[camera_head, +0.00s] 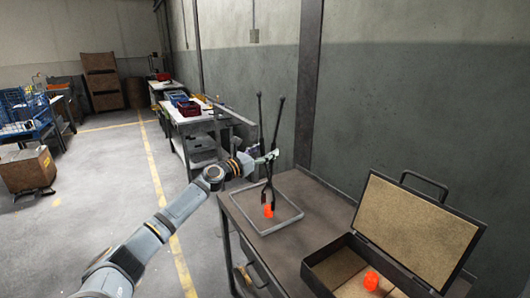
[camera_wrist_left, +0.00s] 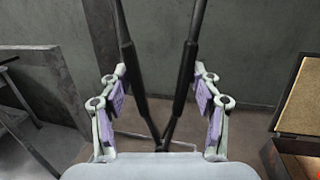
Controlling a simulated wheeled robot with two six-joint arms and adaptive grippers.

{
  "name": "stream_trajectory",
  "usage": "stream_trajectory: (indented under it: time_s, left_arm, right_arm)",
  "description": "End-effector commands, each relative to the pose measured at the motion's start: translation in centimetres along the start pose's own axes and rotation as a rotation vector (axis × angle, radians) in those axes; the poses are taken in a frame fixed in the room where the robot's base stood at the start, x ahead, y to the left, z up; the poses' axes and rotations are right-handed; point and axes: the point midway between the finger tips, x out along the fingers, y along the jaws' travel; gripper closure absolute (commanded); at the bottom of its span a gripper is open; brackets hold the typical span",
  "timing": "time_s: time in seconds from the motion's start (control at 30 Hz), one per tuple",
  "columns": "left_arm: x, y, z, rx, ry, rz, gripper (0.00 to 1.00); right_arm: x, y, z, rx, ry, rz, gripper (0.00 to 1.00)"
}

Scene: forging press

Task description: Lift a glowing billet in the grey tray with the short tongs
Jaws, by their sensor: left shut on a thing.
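My left gripper (camera_head: 268,157) is shut on the short tongs (camera_head: 270,172), which stand nearly upright with the handles up and the jaws down. In the left wrist view the gripper's pads (camera_wrist_left: 160,98) flank the two dark tong arms (camera_wrist_left: 183,90). A glowing orange billet (camera_head: 268,211) is at the tong jaws, within the outline of the grey tray (camera_head: 245,220) on the bench. I cannot tell whether the billet touches the tray floor or how firmly the jaws grip it. The tong jaws are hidden in the wrist view. My right gripper is not in view.
An open case (camera_head: 415,232) stands on the bench (camera_head: 300,205) right of the tray, with another glowing billet (camera_head: 371,281) in it. A grey wall and a dark post (camera_head: 308,85) rise behind. A second workbench (camera_head: 200,122) stands farther back.

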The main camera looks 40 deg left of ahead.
Motion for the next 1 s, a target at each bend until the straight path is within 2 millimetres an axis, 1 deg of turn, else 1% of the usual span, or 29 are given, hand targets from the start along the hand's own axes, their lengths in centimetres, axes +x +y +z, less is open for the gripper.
stream_trajectory:
  time_s: [0.03, 0.7, 0.83, 1.0]
  left_arm:
    - [0.1, 0.0, 0.8, 0.001, -0.003, 0.0, 0.45]
    - [0.4, 0.0, 4.4, 0.001, -0.003, 0.0, 0.45]
    - [0.5, 0.0, 5.0, 0.0, -0.002, 0.0, 0.45]
    - [0.5, 0.0, 4.8, 0.001, -0.002, 0.0, 0.45]
  right_arm:
    - [-0.6, 0.1, -0.1, 0.0, 0.0, 0.0, 0.68]
    - [-4.3, 0.3, -0.4, 0.0, 0.0, 0.0, 0.68]
    - [-4.8, 0.4, -0.5, 0.0, 0.0, 0.0, 0.68]
    - [-4.7, 0.4, -0.5, 0.0, 0.0, 0.0, 0.68]
